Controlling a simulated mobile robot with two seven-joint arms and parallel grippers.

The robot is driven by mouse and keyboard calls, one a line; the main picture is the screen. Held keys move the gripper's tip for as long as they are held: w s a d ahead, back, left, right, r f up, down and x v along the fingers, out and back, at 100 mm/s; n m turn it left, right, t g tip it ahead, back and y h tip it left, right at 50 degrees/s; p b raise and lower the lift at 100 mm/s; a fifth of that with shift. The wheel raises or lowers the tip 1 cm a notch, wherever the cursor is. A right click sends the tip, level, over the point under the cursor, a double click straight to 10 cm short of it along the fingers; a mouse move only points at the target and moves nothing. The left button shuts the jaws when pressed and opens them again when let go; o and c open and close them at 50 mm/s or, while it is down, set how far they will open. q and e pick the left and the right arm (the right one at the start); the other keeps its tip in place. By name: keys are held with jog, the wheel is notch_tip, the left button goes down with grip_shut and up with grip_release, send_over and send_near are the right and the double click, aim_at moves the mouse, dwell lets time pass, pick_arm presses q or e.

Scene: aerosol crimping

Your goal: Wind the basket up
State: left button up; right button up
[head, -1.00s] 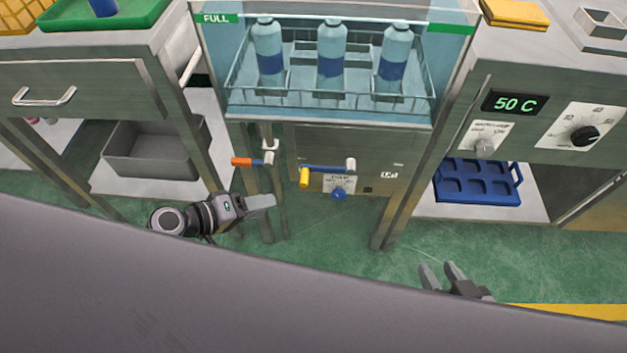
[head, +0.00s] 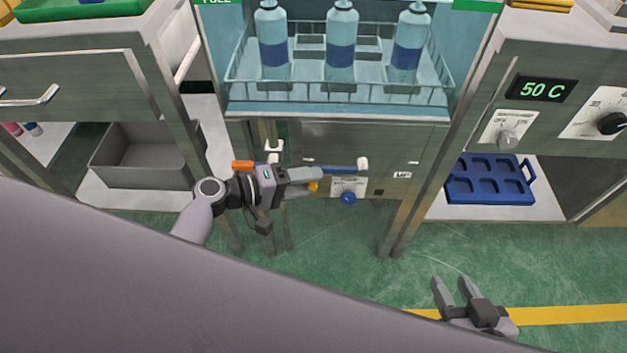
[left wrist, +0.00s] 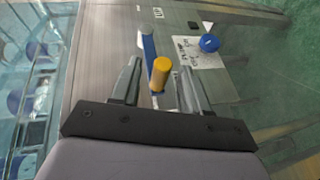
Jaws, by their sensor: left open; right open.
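The wire basket (head: 340,99) holds three cans with blue bands inside the glass-walled tank. Below it on the steel front is a crank with a blue arm (head: 343,168) and a yellow handle (head: 314,187). My left gripper (head: 320,181) is open at the crank. In the left wrist view the yellow handle (left wrist: 160,73) stands between the two open fingers (left wrist: 157,82), apart from both as far as I can see. The blue crank arm (left wrist: 148,50) runs beyond it. My right gripper (head: 454,288) is open and empty, low above the floor at the right.
An orange-handled lever (head: 243,165) sits left of the crank, close to my left wrist. A blue knob (head: 348,198) is just below the crank. A grey bin (head: 140,170) and a blue tray (head: 489,184) lie on side shelves.

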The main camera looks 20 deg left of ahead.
pick_arm(q)
jog(key=shift+x, duration=0.9)
grip_shut()
jog(key=shift+r+p, duration=0.35)
jog(key=shift+p, duration=0.35)
